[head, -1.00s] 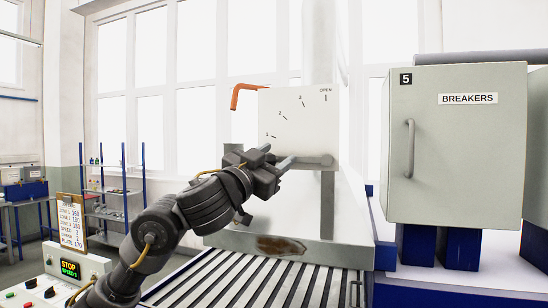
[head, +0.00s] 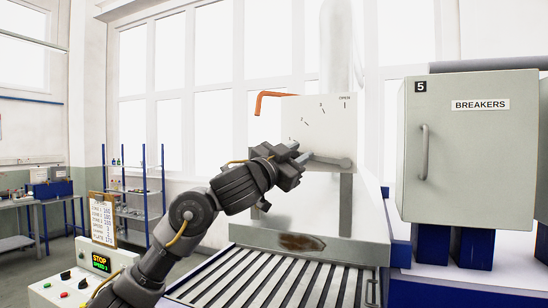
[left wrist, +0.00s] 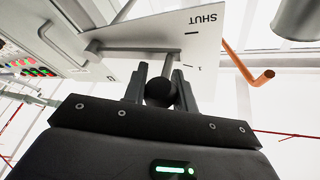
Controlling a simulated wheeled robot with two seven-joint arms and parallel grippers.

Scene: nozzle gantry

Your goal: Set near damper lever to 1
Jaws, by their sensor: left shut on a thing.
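The near damper lever (head: 328,161) is a grey bar on the pale dial plate (head: 325,128), which has marks for 1, 2, 3 and OPEN. It runs left from its pivot at the plate's lower right and tilts slightly up toward my left gripper (head: 292,155). In the left wrist view, the gripper (left wrist: 160,88) is shut around the lever's dark round knob (left wrist: 160,92). The dial plate (left wrist: 150,33) there shows SHUT and 1, with the lever bar close to these marks. The gripper hides the lever's end in the head view. My right gripper is not in view.
An orange bent rod (head: 272,95) sticks out left of the plate's top. A grey BREAKERS cabinet (head: 470,150) stands to the right. A slatted roller bed (head: 275,278) lies below the plate. A control panel (head: 85,285) and a clipboard (head: 102,217) are at lower left.

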